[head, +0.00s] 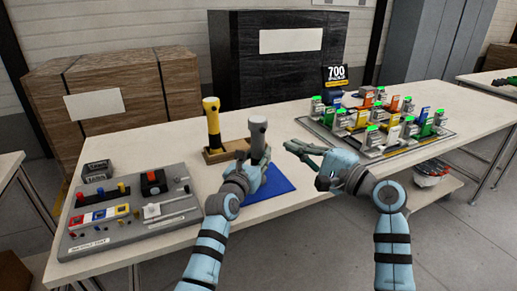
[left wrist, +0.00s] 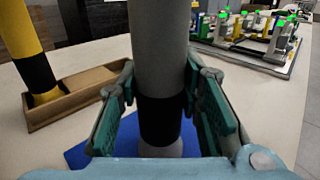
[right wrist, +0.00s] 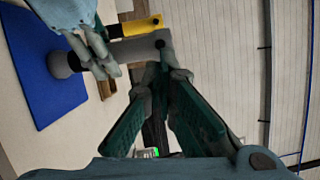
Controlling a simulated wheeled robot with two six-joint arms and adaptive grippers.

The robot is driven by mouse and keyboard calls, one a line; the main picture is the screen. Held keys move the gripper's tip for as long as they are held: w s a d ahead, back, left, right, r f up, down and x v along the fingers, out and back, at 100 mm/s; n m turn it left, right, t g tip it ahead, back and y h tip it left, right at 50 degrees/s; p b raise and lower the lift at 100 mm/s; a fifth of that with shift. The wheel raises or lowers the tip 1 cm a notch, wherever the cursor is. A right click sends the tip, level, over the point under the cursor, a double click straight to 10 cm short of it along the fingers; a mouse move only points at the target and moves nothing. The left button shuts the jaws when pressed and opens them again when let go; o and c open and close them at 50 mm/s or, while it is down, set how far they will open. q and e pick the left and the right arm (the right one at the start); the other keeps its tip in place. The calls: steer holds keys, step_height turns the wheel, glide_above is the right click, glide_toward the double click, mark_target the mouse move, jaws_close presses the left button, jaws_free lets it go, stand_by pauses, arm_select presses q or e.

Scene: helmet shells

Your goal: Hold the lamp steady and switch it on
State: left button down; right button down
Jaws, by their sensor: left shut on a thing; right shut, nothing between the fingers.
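A grey upright lamp (head: 258,137) with a dark band stands over a blue mat (head: 271,186). My left gripper (head: 255,163) is shut around the lamp's lower body; in the left wrist view the green finger pads lie on both sides of its shaft (left wrist: 160,60). My right gripper (head: 288,146) is shut and empty, to the right of the lamp. In the right wrist view its fingertips (right wrist: 160,68) point toward the lamp's top end (right wrist: 155,42); I cannot tell if they touch. A yellow lamp (head: 211,118) with black bands stands in a wooden tray (head: 216,156).
A grey board (head: 180,217) with switches and small parts lies at the left. A tray (head: 440,140) with several coloured blocks lies at the right. Boxes and a black crate (head: 235,75) stand behind the table.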

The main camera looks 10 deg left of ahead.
mark_target(263, 130)
stand_by(0.3)
steer(key=s+a+r+m+g+y, duration=0.1)
steer(key=s+a+r+m+y, duration=0.2)
steer(key=m, duration=0.5)
steer(key=w+a+f+m, duration=0.1)
steer(key=w+a, duration=0.2)
steer(key=w, duration=0.3)
steer(key=shift+w+a+m, duration=0.15)
steer(key=shift+a+m, duration=0.15)
steer(key=shift+m, duration=0.1)
steer(key=shift+w+f, duration=0.1)
stand_by(0.6)
